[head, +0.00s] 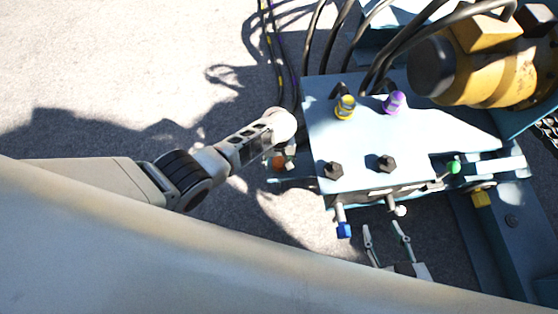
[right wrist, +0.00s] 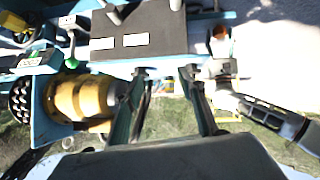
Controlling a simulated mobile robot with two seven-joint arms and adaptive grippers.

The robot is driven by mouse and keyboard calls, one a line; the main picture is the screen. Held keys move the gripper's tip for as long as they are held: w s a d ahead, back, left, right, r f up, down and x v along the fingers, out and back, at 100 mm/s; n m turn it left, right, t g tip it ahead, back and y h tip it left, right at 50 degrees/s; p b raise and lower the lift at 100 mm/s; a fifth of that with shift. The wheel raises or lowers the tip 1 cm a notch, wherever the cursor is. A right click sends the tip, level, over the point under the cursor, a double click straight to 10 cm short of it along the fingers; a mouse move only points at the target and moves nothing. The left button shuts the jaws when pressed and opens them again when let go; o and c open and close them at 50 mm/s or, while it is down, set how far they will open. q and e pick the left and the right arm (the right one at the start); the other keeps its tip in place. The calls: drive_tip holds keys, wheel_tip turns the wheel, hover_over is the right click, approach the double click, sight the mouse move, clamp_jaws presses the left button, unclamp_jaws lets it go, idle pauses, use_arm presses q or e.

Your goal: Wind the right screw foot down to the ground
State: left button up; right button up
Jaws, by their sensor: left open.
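I cannot make out the right screw foot for certain in either view. The light-blue machine panel (head: 350,140) stands at centre right in the head view. My left gripper (head: 288,157) is open at the panel's left edge, close beside an orange knob (head: 278,163); I cannot tell whether they touch. An orange-brown knob also shows in the right wrist view (right wrist: 220,32). My right gripper (head: 387,230) is open and empty below the panel's front edge. Its two spread fingers (right wrist: 172,78) also show in the right wrist view, with nothing between them.
A blue-tipped lever (head: 343,230) and a green-tipped lever (head: 453,167) stick out along the panel's front. Black hoses (head: 345,45) rise behind it. A yellow motor-like cylinder (head: 480,75) is at upper right. Blue frame beams (head: 495,235) lie right. Open grey ground (head: 120,70) is left.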

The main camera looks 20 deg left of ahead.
use_arm(q)
drive_tip(key=c, duration=1)
drive_tip(key=shift+m, duration=0.3)
